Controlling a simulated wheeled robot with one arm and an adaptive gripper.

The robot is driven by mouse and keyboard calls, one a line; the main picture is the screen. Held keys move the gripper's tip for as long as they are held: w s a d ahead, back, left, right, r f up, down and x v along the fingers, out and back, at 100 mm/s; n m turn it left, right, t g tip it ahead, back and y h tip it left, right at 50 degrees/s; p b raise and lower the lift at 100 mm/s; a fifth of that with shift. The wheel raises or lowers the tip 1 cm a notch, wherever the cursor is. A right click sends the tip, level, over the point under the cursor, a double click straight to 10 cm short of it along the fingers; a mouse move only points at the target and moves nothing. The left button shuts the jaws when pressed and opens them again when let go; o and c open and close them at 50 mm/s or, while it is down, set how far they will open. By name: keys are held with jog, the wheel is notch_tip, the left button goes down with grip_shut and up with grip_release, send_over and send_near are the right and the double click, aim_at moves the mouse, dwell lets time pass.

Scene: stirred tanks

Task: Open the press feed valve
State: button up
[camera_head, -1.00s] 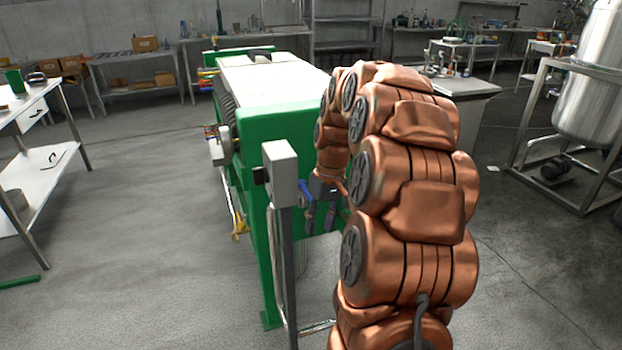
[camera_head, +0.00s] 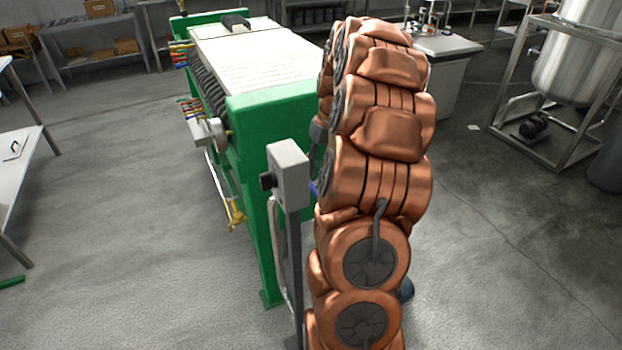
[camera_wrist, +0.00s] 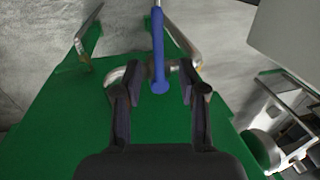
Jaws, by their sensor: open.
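The press feed valve's blue lever handle (camera_wrist: 160,62) shows in the wrist view. It runs from the top edge down to a rounded end between my fingers. My gripper (camera_wrist: 160,76) is open, with one finger on each side of the handle. I cannot tell whether either finger touches it. A metal pipe (camera_wrist: 128,74) lies behind the handle, against the green press end (camera_wrist: 90,120). In the head view only a small blue bit (camera_head: 314,188) shows beside my arm, which hides my gripper and most of the valve.
The green filter press (camera_head: 275,98) stands ahead. A grey control box (camera_head: 289,173) on a post is close to my arm's left. A steel tank (camera_head: 580,65) in a frame stands at right, a bench (camera_head: 14,160) at left. Floor between bench and press is clear.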

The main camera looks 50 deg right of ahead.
aim_at(315, 188)
jog(key=shift+w+a+f+p, duration=0.1)
jog(key=shift+a+f+p, duration=0.1)
jog(key=shift+f, duration=0.85)
jog(key=shift+s+a+f+p, duration=0.1)
jog(key=shift+f+p, duration=0.05)
jog(key=shift+f, duration=0.85)
jog(key=shift+w+a+f+p, duration=0.1)
jog(key=shift+a+f+p, duration=0.1)
jog(key=shift+f, duration=0.85)
grip_shut()
